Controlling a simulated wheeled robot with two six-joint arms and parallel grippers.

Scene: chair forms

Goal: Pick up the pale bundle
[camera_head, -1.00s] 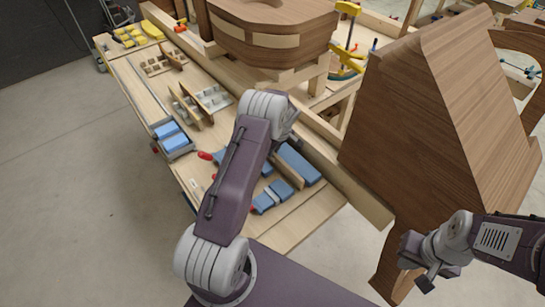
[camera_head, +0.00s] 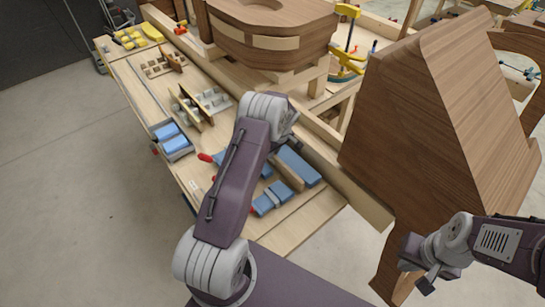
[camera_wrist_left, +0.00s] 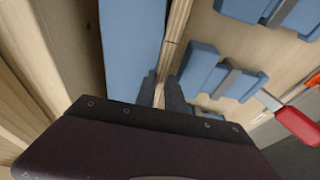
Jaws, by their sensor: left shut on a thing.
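The pale bundle (camera_wrist_left: 176,32) looks like thin layered wood strips on edge in the left wrist view. It runs beside a long blue block. My left gripper (camera_wrist_left: 164,88) is closed around its near end, one dark finger on each side. In the head view the bundle (camera_head: 287,172) shows as a narrow upright board beside the blue block (camera_head: 298,165). My left fingertips are hidden there behind my wrist. My right gripper (camera_head: 418,269) hangs at the lower right, away from the bench, seen at an angle that hides its jaw gap.
Smaller blue blocks (camera_head: 272,199) and a red-handled tool (camera_wrist_left: 294,122) lie near the bundle on the wooden bench (camera_head: 290,232). A bench rail (camera_head: 345,185) runs along the right. A large brown wooden form (camera_head: 440,120) stands beyond it.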

